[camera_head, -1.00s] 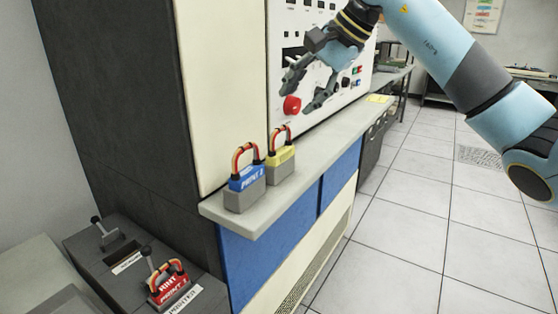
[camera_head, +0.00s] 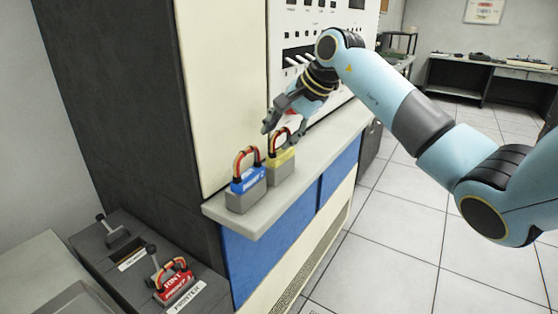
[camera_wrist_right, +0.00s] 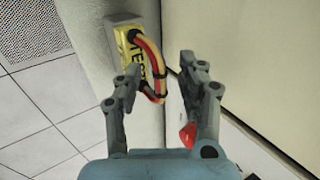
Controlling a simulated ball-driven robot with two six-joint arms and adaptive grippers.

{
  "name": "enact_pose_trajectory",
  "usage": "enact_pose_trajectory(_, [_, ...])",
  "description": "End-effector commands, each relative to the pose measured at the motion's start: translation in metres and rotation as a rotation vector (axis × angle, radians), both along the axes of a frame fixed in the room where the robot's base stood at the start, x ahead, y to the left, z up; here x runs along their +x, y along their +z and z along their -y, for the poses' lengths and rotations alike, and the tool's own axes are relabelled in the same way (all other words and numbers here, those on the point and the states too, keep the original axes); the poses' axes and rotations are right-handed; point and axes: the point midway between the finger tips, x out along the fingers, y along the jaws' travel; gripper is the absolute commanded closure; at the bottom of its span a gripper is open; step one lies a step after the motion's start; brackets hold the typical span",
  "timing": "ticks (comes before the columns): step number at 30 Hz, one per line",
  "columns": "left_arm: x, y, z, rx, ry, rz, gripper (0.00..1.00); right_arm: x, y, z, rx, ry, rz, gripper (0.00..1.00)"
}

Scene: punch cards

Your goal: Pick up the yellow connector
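The yellow connector (camera_head: 281,165) stands upright on the grey ledge, with a looped bundle of red, orange and dark cables on top. My right gripper (camera_head: 282,130) is just above it, pointing down, its fingers near the cable loop. In the right wrist view the connector (camera_wrist_right: 131,52) lies beyond the fingertips, slightly left of centre, its loop reaching between the fingers of my right gripper (camera_wrist_right: 153,72). The fingers are apart and not closed on the loop. My left gripper is out of view.
A blue connector (camera_head: 247,187) stands close to the left of the yellow one on the ledge (camera_head: 320,150). A red connector (camera_head: 174,282) sits in a lower dark panel at left. The cabinet wall (camera_head: 226,95) rises behind the ledge. A red knob (camera_wrist_right: 187,134) shows beside a finger.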

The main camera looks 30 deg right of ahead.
Motion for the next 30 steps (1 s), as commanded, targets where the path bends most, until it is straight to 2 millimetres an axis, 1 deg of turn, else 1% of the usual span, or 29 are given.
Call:
enact_pose_trajectory(2, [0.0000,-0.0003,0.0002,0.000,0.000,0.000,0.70,-0.0002,-0.0002,0.0002,0.000,0.000,0.000,0.60])
enact_pose_trajectory(11, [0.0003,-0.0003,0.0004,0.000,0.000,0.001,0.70,-0.0003,0.0001,0.0002,0.000,0.000,0.000,0.99])
enact_pose_trajectory(30, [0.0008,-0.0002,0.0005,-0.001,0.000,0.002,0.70,0.0002,0.0015,0.0002,0.000,-0.001,0.002,1.00])
